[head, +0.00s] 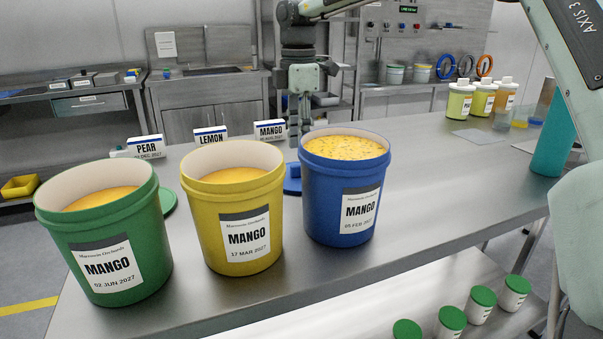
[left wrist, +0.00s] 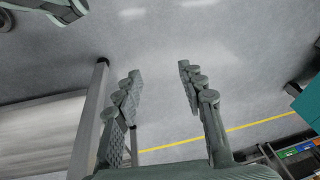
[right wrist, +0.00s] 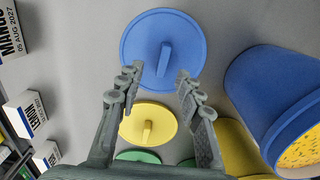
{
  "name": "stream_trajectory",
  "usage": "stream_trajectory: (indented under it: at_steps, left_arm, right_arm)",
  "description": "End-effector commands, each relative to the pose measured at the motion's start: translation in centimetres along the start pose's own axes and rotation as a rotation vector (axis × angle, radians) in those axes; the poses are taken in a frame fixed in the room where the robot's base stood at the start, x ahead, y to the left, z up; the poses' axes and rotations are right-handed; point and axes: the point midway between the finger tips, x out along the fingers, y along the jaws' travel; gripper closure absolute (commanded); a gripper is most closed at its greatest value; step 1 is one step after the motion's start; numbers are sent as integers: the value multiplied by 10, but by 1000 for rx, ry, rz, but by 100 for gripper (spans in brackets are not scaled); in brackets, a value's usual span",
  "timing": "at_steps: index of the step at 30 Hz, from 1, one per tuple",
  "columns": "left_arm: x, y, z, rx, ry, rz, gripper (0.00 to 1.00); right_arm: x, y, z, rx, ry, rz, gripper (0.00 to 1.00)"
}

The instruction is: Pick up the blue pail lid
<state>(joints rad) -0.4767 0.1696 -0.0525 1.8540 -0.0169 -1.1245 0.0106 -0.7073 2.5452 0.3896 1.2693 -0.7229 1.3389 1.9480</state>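The blue pail lid (right wrist: 185,25) lies flat on the table with its bar handle (right wrist: 164,60) up. In the head view the lid (head: 292,186) shows only partly, at the left of the blue pail (head: 343,205), which hides the rest. My right gripper (right wrist: 160,73) is open and empty above the lid; the handle appears between its fingertips in the right wrist view. In the head view the right gripper (head: 297,132) hangs behind the blue pail. My left gripper (left wrist: 160,70) is open and empty, over bare floor, and outside the head view.
Filled yellow (head: 236,225) and green (head: 112,240) pails stand left of the blue pail. Yellow (right wrist: 150,121) and green (right wrist: 138,156) lids lie in line with the blue one. Label signs for mango (head: 270,130), lemon (head: 210,136) and pear (head: 146,147) stand behind.

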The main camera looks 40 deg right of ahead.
Motion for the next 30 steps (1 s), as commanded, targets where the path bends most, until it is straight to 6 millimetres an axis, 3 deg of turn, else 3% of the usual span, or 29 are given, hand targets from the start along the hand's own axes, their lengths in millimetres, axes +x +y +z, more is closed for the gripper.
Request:
stream_trajectory:
  at_steps: [9, 18, 27, 30]
  left_arm:
    - [13, 3, 6, -4, -6, 10, 60]
    - [16, 4, 7, -5, -6, 11, 60]
    - [16, 4, 7, -5, -6, 11, 60]
    - [16, 3, 7, -5, -6, 11, 60]
  right_arm:
    - [43, -5, -5, -2, 4, -1, 64]
    - [48, -4, -5, -3, 3, 2, 64]
    - [47, -4, -5, -3, 3, 2, 100]
    - [47, -4, -5, -3, 3, 2, 100]
